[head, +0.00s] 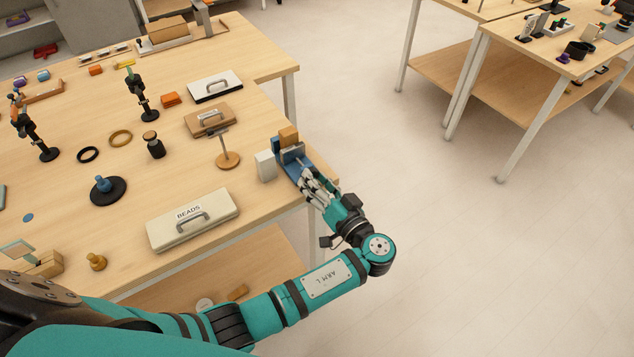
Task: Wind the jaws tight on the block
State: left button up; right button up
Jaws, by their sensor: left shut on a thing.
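A small blue vise (292,161) with grey parts stands at the table's right front corner. A tan wooden block (288,135) sits at the far side of the vise, between its upright jaws; whether both jaws touch it is too small to tell. My left gripper (312,186) reaches in from the front right and is shut at the near end of the vise, on what seems to be its handle. The fingers hide most of the handle. My right gripper is not in view.
A white block (265,165) stands just left of the vise. A round-based stand (227,159), a box labelled BEADS (193,220) and a brown case (209,120) are farther left. The table edge lies close to the vise; open floor is beyond.

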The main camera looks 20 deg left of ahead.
pick_arm(q)
jog(key=shift+w+r, duration=0.1)
jog(key=shift+r, duration=0.15)
jog(key=o, duration=1.1)
jog(key=shift+o, duration=0.2)
jog(key=shift+f, duration=0.15)
jog(key=v, duration=0.7)
jog(key=shift+s+d, duration=0.2)
